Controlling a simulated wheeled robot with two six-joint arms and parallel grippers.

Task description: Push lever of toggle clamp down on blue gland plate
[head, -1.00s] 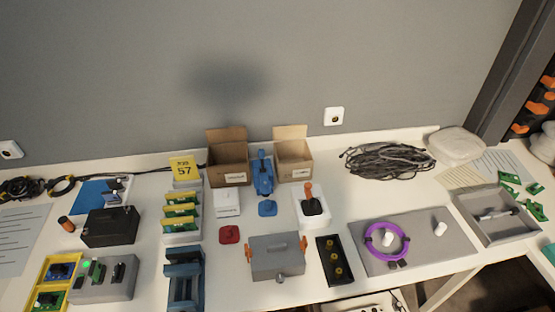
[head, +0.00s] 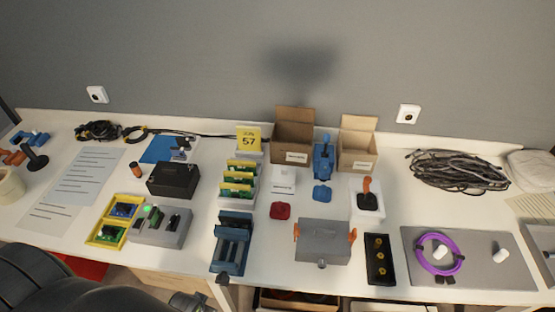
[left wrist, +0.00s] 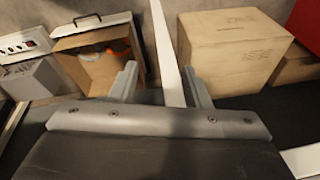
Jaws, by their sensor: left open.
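The blue gland plate (head: 160,149) lies flat at the back left of the white table in the head view. A small toggle clamp (head: 180,149) with metal and dark parts sits at its right side; the lever's angle is too small to tell. My left gripper (left wrist: 160,84) shows in the left wrist view with its two grey fingers apart and nothing between them. It points at the floor area with cartons, away from the plate. In the head view a dark part of my arm fills the lower left corner, in front of the table. My right gripper is in neither view.
A black box (head: 173,180) stands just in front of the plate, with a small orange-and-black cylinder (head: 136,169) to its left. Black cables (head: 98,131) lie behind left. A printed sheet (head: 85,175) lies left. A yellow tray (head: 104,235) and grey box (head: 168,228) stand nearer.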

